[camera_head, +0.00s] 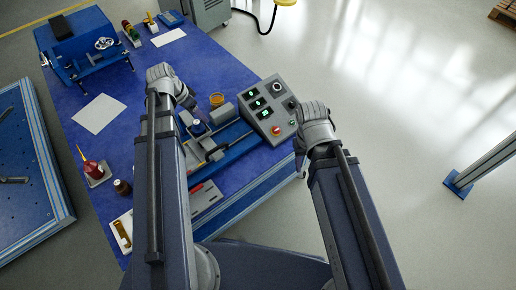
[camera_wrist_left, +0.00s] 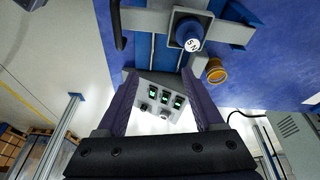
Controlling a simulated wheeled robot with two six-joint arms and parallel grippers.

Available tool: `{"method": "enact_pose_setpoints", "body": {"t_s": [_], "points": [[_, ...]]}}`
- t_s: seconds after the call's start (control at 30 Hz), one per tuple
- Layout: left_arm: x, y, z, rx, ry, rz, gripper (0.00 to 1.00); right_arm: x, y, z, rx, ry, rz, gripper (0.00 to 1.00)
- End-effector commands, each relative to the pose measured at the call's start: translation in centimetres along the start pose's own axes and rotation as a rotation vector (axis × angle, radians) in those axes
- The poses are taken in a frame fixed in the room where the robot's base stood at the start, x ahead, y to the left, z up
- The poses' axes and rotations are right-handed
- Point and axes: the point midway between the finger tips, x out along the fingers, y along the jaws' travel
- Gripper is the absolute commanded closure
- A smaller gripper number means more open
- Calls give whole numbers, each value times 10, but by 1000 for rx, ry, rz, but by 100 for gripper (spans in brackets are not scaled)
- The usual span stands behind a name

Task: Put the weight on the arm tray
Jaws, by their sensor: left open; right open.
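The weight, a small dark blue cylinder with a white top marked N (camera_wrist_left: 188,36), shows at the top of the left wrist view; it also shows in the head view (camera_head: 198,128). It stands at the grey and blue test rig (camera_head: 209,148). I cannot clearly tell which grey part of the rig is the arm tray. My left gripper (camera_head: 186,102) is open and empty, above the table beside the rig; its spread fingers show in the left wrist view (camera_wrist_left: 160,76). My right gripper (camera_head: 299,165) is open near the table's right edge, its fingers partly hidden.
A grey control box (camera_head: 268,109) with green displays and a red button stands right of the rig. The blue table (camera_head: 140,95) also holds a white sheet (camera_head: 98,114), a red bottle (camera_head: 92,168) and a blue machine (camera_head: 85,45).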

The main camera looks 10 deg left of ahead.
Motion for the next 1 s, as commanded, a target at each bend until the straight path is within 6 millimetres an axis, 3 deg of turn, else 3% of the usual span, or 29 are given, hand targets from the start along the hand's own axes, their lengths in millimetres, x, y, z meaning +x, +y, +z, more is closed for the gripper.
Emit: {"method": "enact_pose_setpoints", "body": {"t_s": [0.03, 0.2, 0.4, 0.5, 0.7, 1.0], "points": [[7, 34, -10, 4, -36, 17, 31, 0, 0, 0, 0, 0, 0, 50], [24, 130, -28, -40, -176, 21, 31, 0, 0, 0, 0, 0, 0, 50], [31, 223, -25, -89, -306, -46, 31, 0, 0, 0, 0, 0, 0, 50], [31, 255, -20, -110, -344, -90, 31, 0, 0, 0, 0, 0, 0, 50], [29, 288, -12, -139, -377, -151, 31, 0, 0, 0, 0, 0, 0, 50], [28, 293, -11, -149, -382, -164, 31, 0, 0, 0, 0, 0, 0, 50]]}}
